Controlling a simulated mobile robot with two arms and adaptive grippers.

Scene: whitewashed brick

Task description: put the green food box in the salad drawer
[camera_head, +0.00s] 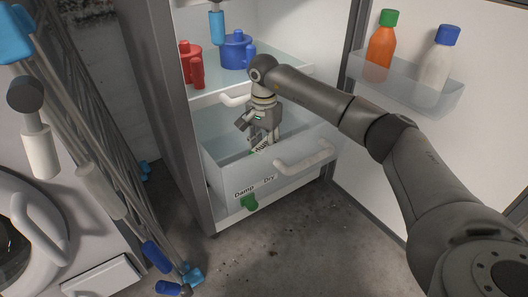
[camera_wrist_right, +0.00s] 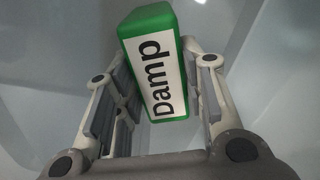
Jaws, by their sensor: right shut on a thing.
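The green food box (camera_wrist_right: 158,60) has a white label reading "Damp" and sits between the fingers of my right gripper (camera_wrist_right: 155,80), which is shut on it. In the head view my right gripper (camera_head: 262,143) points down into the open salad drawer (camera_head: 223,168). Only a sliver of green shows there, as the gripper and the drawer front hide most of the box. The drawer is pulled out at the bottom of the fridge, with "Damp" and "Dry" on its front. I cannot tell whether the box touches the drawer floor. My left gripper is not in view.
A green slider (camera_head: 250,203) and a pale handle (camera_head: 305,157) are on the drawer front. The open door holds bottles (camera_head: 381,46). A drying rack (camera_head: 100,150) stands left.

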